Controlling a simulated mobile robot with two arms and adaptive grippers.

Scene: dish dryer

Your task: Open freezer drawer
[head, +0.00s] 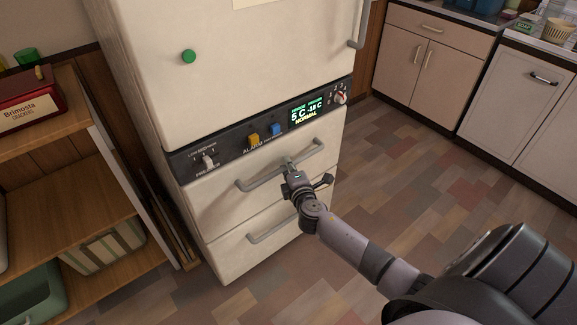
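The white fridge-freezer (165,100) stands in the middle of the head view. Below its control panel are an upper freezer drawer (215,200) and a lower freezer drawer (235,262). Both fronts look flush with the cabinet. The upper drawer has a grey bar handle (258,183), and the lower one has a similar handle (266,236). My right gripper (289,165) is at the middle of the upper handle, with its fingertips overlapping the bar. The fingers are small and partly hidden, so their grip is unclear. My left gripper is out of view.
The dark control panel (232,152) has a lit display, coloured switches and a knob. A wooden shelf (75,220) stands close on the left. Beige cabinets (420,60) and a white appliance (520,100) stand at right. The tiled floor (390,160) right of the fridge is clear.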

